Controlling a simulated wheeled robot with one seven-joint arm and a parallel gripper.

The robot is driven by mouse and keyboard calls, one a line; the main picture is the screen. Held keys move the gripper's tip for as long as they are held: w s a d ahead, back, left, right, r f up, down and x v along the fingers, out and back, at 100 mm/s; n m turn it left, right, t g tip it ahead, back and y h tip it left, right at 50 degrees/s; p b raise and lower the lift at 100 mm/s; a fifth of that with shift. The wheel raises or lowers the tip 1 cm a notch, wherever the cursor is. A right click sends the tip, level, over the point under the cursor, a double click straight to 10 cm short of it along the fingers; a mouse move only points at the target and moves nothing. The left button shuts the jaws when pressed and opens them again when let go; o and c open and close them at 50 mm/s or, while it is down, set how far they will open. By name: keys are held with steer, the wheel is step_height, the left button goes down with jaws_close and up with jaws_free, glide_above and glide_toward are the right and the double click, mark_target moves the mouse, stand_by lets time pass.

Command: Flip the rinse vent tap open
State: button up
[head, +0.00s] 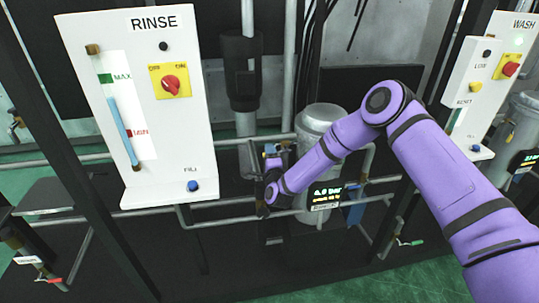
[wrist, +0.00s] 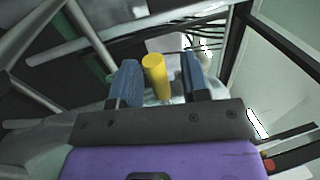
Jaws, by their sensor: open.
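A yellow cylindrical handle (wrist: 155,76), which looks like the rinse vent tap's, stands between my gripper's two blue fingers in the wrist view. My gripper (wrist: 159,68) is open, with a visible gap to the finger on each side of the handle. The handle's base and the tap body are hidden behind the gripper mount. In the head view my gripper (head: 272,150) is at the left side of the silver housing (head: 320,121), below the dark pump column. The tap is too small and covered there to make out.
The white RINSE panel (head: 185,120) with a red and yellow switch (head: 171,85) stands to the left. A pressure display (head: 325,195) sits below the housing. Grey pipes run around my gripper. The WASH panel (head: 492,75) is at the right.

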steer(key=v, duration=1)
steer(key=shift+s, duration=0.35)
steer(key=shift+d, duration=0.1)
steer(key=w+d+r+n+g+y, duration=0.1)
steer(key=d+r+n+g, duration=0.2)
steer(key=r, duration=0.5)
steer(key=w+d+r+n+g, duration=0.1)
steer(key=d+r+n, duration=0.2)
steer(key=r+n, duration=0.3)
steer(key=w+d+r+n+g+y, duration=0.1)
steer(key=d+r+n+g, duration=0.15)
steer(key=r, duration=0.65)
steer(key=s+d+r+n+g+h, duration=0.3)
steer(key=s+d+r+h, duration=0.1)
steer(key=s+d+r, duration=0.65)
steer(key=s+d+r+g+h, duration=0.1)
steer(key=s+d, duration=0.4)
steer(key=s, duration=0.5)
steer(key=s+d+r+g+h, duration=0.1)
steer(key=s+d+r+g, duration=0.1)
steer(key=s+d, duration=0.3)
steer(key=s+d+r+g+h, duration=0.1)
steer(key=s+d+r, duration=0.3)
steer(key=s, duration=1)
steer(key=shift+s+d+g+h, duration=0.3)
steer(key=shift+d+g, duration=0.05)
steer(key=shift+d, duration=0.7)
